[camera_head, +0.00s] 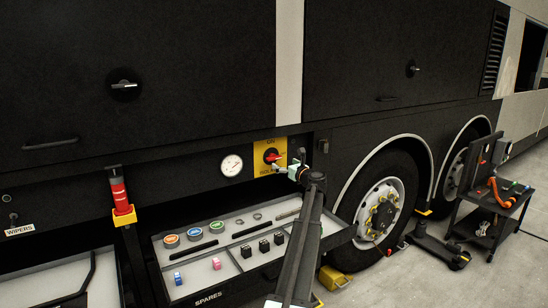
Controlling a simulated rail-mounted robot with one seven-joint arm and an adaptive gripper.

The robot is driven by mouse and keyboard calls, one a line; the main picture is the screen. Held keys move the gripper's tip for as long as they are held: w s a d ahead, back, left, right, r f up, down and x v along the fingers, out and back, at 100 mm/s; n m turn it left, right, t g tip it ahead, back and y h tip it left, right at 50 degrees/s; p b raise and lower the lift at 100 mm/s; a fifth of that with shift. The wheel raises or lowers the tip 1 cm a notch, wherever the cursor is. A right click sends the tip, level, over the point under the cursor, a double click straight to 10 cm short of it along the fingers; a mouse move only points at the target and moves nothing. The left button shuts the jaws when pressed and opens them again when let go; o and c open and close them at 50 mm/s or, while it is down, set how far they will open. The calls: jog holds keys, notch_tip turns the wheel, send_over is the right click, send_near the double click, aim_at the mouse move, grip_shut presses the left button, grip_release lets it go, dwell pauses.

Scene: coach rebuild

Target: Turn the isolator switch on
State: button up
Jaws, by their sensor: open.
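The isolator switch (270,156) is a red handle on a black round base, set on a yellow panel low on the coach's black side. The panel's lettering is partly covered by my gripper. My gripper (285,168) is at the end of my dark arm, which reaches up from the bottom of the picture. Its pale fingers are at the lower right of the red handle. They look very close to it, but I cannot tell whether they touch. The fingers are small here, open, with nothing seen held.
A white gauge (231,165) sits left of the panel. Below is an open spares drawer (205,283) with tapes and small parts. Wheels (380,208), a yellow chock (334,279) and a tool cart (490,215) are right.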

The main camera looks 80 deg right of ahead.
aim_at(276, 159)
jog(key=p+x, duration=0.2)
jog(key=x, duration=0.6)
jog(key=shift+w+d, duration=0.25)
jog(key=c, duration=1.1)
